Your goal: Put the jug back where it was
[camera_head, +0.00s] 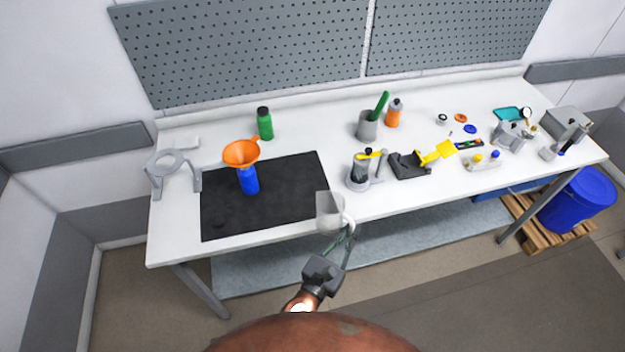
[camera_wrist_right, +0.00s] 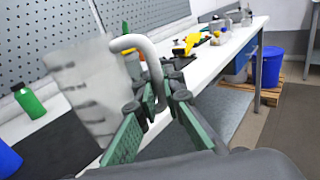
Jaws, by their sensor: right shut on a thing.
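The jug (camera_head: 328,208) is a whitish, see-through vessel with a curved handle. In the head view it shows at the table's front edge, by the front right corner of the black mat. My right gripper (camera_head: 346,236) is shut on its handle from the front. In the right wrist view the jug (camera_wrist_right: 85,88) looks upright or slightly tilted, with dark marks on its wall. The handle passes between the green-padded fingers of my right gripper (camera_wrist_right: 156,100). I cannot tell whether the jug's base touches the table. My left gripper is not in view.
On the black mat (camera_head: 290,200) stands a blue bottle (camera_head: 249,182) with an orange funnel (camera_head: 241,152). A grey device (camera_head: 359,178) stands right of the mat. The mat's front right part is clear.

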